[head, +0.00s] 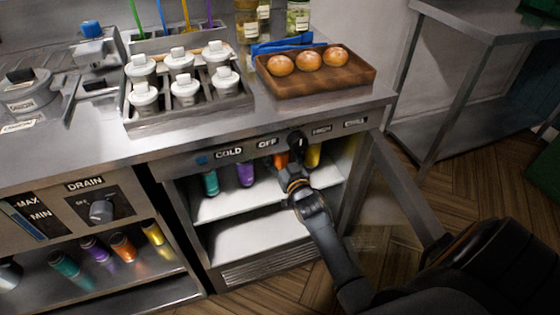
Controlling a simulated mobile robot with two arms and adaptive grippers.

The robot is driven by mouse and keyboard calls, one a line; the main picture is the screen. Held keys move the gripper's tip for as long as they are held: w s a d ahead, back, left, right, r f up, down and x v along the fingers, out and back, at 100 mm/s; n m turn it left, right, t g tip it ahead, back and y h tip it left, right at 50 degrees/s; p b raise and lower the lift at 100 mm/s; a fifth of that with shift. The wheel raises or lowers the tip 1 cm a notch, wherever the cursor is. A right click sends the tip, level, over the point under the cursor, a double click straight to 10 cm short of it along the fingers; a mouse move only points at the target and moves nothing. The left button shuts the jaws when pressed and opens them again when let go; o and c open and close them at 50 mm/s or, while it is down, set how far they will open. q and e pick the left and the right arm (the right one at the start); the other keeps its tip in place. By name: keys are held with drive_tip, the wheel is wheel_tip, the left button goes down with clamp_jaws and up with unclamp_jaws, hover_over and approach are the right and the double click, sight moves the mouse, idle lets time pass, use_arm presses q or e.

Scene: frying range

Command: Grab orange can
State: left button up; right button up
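An orange can (281,160) stands on the upper shelf of the open cooler, between a purple can (245,174) and a yellow can (313,155). A teal can (210,183) stands farther left. My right arm reaches in from the lower right, and its gripper (294,172) is at the cooler opening, in front of the orange can and partly covering it. The fingers are dark and overlap the can, so I cannot tell whether they touch it or are open or shut. My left gripper is not in view.
The cooler door (408,195) stands open on the right. The counter above holds a rack of white-lidded containers (133,117) and a wooden tray (320,85) with buns. A lower-left shelf (110,290) holds more coloured cans, including another orange one (123,247).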

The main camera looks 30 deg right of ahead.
drive_tip(key=c, duration=1.4)
drive_tip(key=shift+r, duration=0.1)
drive_tip(key=shift+c, duration=0.6)
